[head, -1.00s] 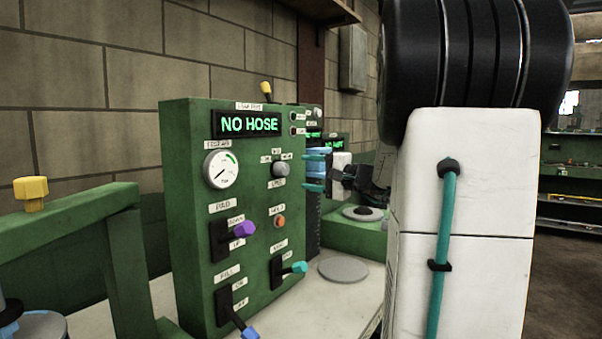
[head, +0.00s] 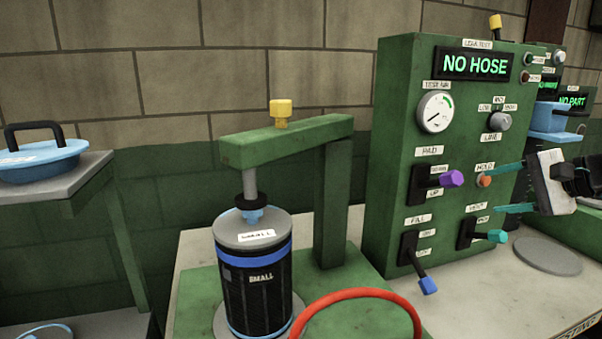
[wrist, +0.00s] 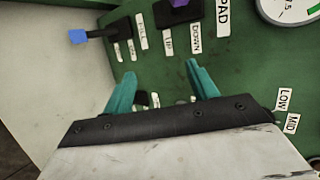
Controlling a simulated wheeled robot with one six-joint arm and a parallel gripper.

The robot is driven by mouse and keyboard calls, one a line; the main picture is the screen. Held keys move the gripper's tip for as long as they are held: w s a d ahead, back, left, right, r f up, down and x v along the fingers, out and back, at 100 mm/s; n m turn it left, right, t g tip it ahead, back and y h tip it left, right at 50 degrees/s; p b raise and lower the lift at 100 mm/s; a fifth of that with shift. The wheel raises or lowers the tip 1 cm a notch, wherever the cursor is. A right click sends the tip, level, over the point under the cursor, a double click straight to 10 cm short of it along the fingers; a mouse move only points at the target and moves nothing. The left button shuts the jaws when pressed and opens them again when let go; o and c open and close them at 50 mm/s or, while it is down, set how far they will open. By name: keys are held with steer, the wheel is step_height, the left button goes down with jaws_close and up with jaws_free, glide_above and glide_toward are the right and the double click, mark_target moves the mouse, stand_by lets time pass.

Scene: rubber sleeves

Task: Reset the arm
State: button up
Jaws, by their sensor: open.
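My gripper (head: 508,189) is open and empty, its two teal fingers apart in front of the right side of the green leak test panel (head: 392,160). In the wrist view the gripper (wrist: 160,88) faces the panel, with bare green surface and partly hidden labels between its fingers. My white wrist and dark arm enter from the right edge in the head view. The panel display (head: 475,65) reads NO HOSE.
The panel carries a purple-tipped lever (head: 452,179), a blue-tipped lever (head: 428,286) and a teal-tipped lever (head: 497,236). A black SMALL cylinder (head: 255,290) stands under a green press frame (head: 335,200). A red hose (head: 358,293) curves in front. A blue lidded pan (head: 40,160) sits on the left shelf.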

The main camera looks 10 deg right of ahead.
steer(key=s+a+f+n+g+h, duration=0.3)
steer(key=s+a+n, duration=0.4)
steer(key=s+a, duration=0.3)
steer(key=s+a+f+n+g+h, duration=0.2)
steer(key=s+a+f+n+g, duration=0.3)
steer(key=s+a, duration=0.5)
steer(key=shift+a+f+n+g+h, duration=0.15)
steer(key=shift+a+n+g+h, duration=0.25)
steer(key=shift+a+n+g, duration=0.6)
steer(key=shift+a+t, duration=0.2)
steer(key=shift+t, duration=0.1)
